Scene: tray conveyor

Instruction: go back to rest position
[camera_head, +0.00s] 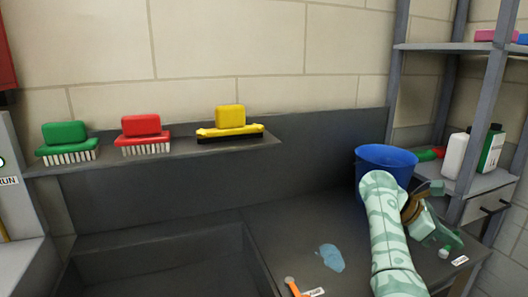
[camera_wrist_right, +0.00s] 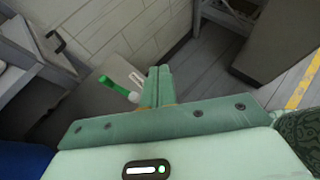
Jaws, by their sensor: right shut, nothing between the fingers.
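My right gripper (camera_head: 448,236) is at the right end of the dark counter, in front of the blue bucket (camera_head: 372,155). Its arm comes up from the bottom edge and bends over. In the right wrist view the two green fingers of my right gripper (camera_wrist_right: 158,75) are together with nothing between them. A green-handled item with a white end (camera_wrist_right: 120,88) lies on the counter beyond the fingers, apart from them; its white end also shows in the head view (camera_head: 443,253). My left gripper is not in view.
A blue patch (camera_head: 331,257) and an orange item (camera_head: 292,286) lie on the counter. Bottles (camera_head: 491,150) stand on the grey rack at right.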

